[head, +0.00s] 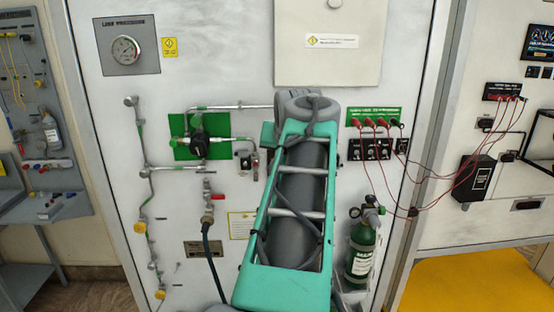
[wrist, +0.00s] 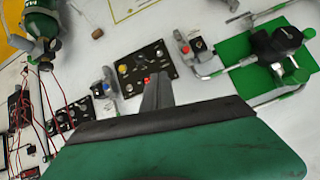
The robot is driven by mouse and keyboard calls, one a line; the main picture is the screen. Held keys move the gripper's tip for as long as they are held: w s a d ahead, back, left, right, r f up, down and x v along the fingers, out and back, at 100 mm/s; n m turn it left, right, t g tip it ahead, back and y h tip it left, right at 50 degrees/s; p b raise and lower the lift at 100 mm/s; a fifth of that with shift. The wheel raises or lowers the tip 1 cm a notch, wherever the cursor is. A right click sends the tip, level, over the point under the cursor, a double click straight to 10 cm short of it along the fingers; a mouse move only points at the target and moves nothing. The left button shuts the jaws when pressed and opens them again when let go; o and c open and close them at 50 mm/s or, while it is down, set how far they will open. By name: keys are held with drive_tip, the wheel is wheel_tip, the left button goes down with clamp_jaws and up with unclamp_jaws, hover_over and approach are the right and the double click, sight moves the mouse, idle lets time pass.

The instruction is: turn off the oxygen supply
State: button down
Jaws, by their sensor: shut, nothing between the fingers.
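A black valve (head: 198,141) with green-tipped fittings is on a green plate (head: 180,126) on the white wall panel. The wrist view shows the valve (wrist: 277,45) at right on its plate (wrist: 235,48). A green oxygen cylinder (head: 362,250) with a gauge stands at the lower right in the head view; part of it (wrist: 42,22) shows at the upper left of the wrist view. My gripper (wrist: 158,78) is shut and empty, its fingers over the lower edge of a black knob panel (wrist: 128,82); contact is unclear. My arm hides the gripper in the head view.
A red-handled tap (head: 217,197) with a hose is below the green plate. A pressure gauge (head: 125,50) is at the upper left. Red cables (head: 383,175) hang at right. A small switch box (wrist: 197,46) lies between the knob panel and valve.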

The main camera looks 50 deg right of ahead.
drive_tip(key=shift+w+f, duration=0.1)
drive_tip(key=p+x, duration=0.2)
drive_tip(key=x, duration=0.8)
drive_tip(key=shift+a+f+b, duration=0.1)
drive_tip(key=shift+b, duration=0.2)
drive_tip(key=shift+b, duration=0.9)
